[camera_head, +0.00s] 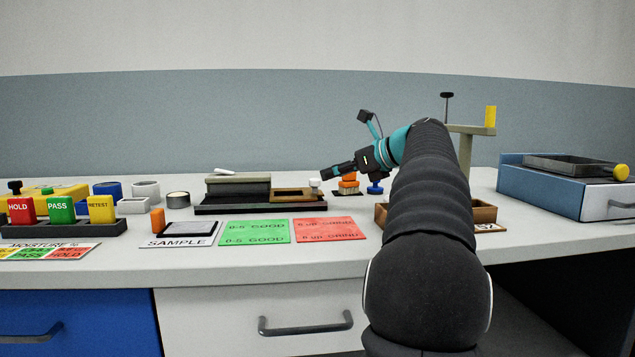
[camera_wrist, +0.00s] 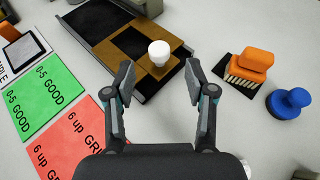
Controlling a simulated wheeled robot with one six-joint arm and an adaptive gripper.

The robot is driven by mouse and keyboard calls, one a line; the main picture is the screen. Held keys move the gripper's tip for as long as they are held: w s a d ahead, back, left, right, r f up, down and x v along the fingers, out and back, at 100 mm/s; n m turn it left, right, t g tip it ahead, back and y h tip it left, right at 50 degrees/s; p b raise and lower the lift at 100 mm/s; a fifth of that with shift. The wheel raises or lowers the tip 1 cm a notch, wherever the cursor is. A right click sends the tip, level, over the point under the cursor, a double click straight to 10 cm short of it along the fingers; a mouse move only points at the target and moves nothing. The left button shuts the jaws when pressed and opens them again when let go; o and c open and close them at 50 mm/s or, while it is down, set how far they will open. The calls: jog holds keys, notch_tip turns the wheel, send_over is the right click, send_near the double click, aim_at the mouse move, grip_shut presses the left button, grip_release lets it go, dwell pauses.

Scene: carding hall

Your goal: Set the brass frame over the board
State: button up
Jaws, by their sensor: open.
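The brass frame (camera_head: 297,190) is a flat, brass-brown plate with a square opening and a white knob (camera_head: 315,183) at one end. It lies on the right part of a long black board (camera_head: 245,209), and dark surface shows through its opening. In the wrist view the frame (camera_wrist: 107,50) and knob (camera_wrist: 159,53) are just ahead of my gripper (camera_wrist: 159,82). My gripper is open and empty, its two fingers apart on either side of the knob's line. In the head view my gripper (camera_head: 328,174) is beside the knob; contact cannot be told.
An orange stamp-like block (camera_wrist: 250,62) and a blue knob (camera_wrist: 288,103) stand to the right. Green (camera_head: 254,232) and red (camera_head: 330,229) cards lie in front. A wooden tray (camera_head: 483,213) is partly behind my arm. A blue box (camera_head: 560,188) stands far right.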

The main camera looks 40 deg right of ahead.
aim_at(316, 179)
jog(key=x, duration=0.6)
jog(key=shift+a+b, duration=0.1)
jog(key=shift+b, duration=0.2)
grip_shut()
